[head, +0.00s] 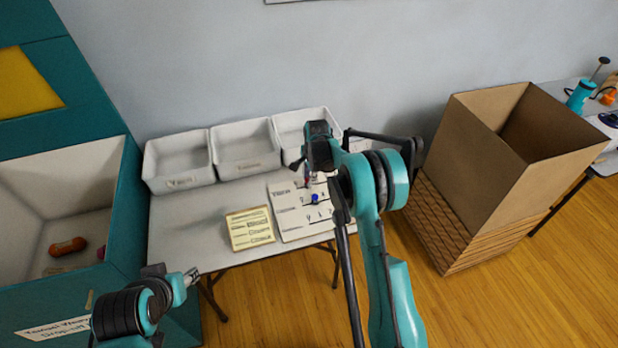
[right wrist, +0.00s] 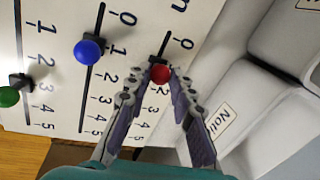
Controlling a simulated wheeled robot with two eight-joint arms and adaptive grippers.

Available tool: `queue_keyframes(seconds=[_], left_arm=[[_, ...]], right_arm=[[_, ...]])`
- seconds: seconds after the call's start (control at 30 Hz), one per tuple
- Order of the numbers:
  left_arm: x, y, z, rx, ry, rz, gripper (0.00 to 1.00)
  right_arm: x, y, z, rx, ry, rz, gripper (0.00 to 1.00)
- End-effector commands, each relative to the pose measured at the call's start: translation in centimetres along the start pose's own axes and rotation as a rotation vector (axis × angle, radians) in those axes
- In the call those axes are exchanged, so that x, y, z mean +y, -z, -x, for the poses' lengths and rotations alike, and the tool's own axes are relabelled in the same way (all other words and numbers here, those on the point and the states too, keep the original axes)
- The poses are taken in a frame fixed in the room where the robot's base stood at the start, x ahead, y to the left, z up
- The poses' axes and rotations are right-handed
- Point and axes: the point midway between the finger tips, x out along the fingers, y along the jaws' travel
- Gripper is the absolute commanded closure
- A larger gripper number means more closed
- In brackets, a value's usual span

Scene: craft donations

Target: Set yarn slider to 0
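A white slider board (head: 290,222) lies on the table in the head view. In the right wrist view it shows numbered scales with a red knob (right wrist: 160,74), a blue knob (right wrist: 88,51) and a green knob (right wrist: 8,97). The red knob stands between the 0 and 2 marks, near 1. The blue one is near 1, the green one near 3. Only a final "n" of a heading shows, so I cannot read which slider is yarn. My right gripper (right wrist: 161,78) has its fingertips closed around the red knob. My left gripper (head: 191,277) is low left, away from the board.
Three white bins (head: 246,160) stand along the table's back. A yellow note card (head: 250,229) lies left of the board. A teal drop-off box (head: 125,205) stands at left, a large cardboard box (head: 490,185) at right. My right arm covers part of the board in the head view.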

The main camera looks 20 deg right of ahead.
Motion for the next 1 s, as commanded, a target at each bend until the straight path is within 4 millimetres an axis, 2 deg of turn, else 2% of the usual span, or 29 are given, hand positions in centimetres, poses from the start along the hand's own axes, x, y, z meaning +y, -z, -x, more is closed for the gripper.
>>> queue_keyframes(seconds=[0.27, 0.53, 0.83, 0.87, 0.9, 1.0], left_arm=[[0.0, 0.0, 0.0, 0.0, 0.0, 0.0, 0.6], [0.0, 0.0, 0.0, 0.0, 0.0, 0.0, 0.6], [0.0, 0.0, 0.0, 0.0, 0.0, 0.0, 0.6], [0.0, 0.0, 0.0, 0.0, 0.0, 0.0, 0.6], [0.0, 0.0, 0.0, 0.0, 0.0, 0.0, 0.6], [0.0, 0.0, 0.0, 0.0, 0.0, 0.0, 0.6]], right_arm=[[-0.1, -0.2, 0.0, 0.0, 0.0, 0.001, 1.0], [-0.8, -4.0, -0.2, -0.001, 0.001, 0.003, 1.0], [-0.9, -4.5, -0.2, -0.004, 0.001, 0.002, 1.0], [-0.9, -4.6, -0.2, -0.004, 0.001, 0.002, 0.71], [-0.9, -4.6, -0.2, -0.004, 0.001, 0.002, 0.6], [-0.9, -4.5, -0.2, -0.003, 0.0, 0.001, 0.58]])
